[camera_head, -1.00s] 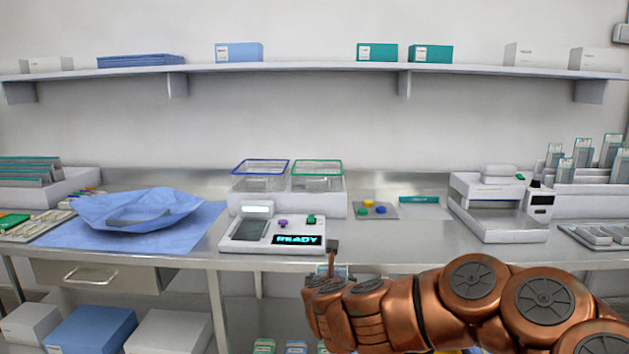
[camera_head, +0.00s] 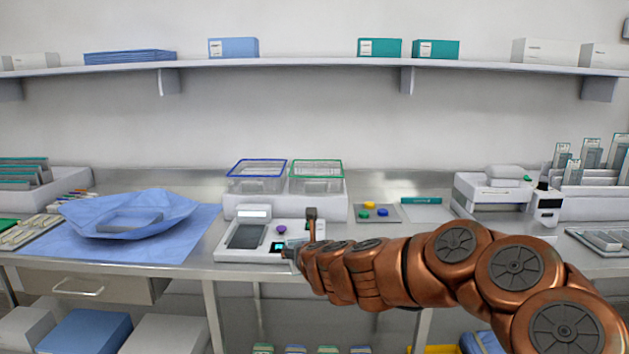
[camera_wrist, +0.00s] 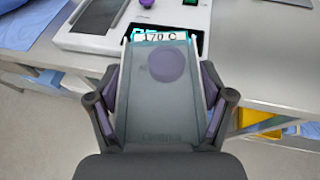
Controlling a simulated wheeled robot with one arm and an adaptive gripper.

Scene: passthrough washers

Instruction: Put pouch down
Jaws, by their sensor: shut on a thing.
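My gripper (camera_wrist: 160,95) is shut on a translucent grey pouch (camera_wrist: 150,118) with a round purple shape showing in it. The pouch points away from my gripper, and its far end overlaps the display of the white sealer-like device (camera_wrist: 191,14). Lettering like "170 C" shows at that end. I cannot tell whether the pouch touches the device.
A blue wrap (camera_head: 130,212) lies on the bench at left. Two clear bins with blue (camera_head: 256,162) and green (camera_head: 316,162) rims stand behind the device. A small tray with coloured buttons (camera_head: 377,220) is to the right. The bench's front edge (camera_wrist: 275,100) runs close by my gripper.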

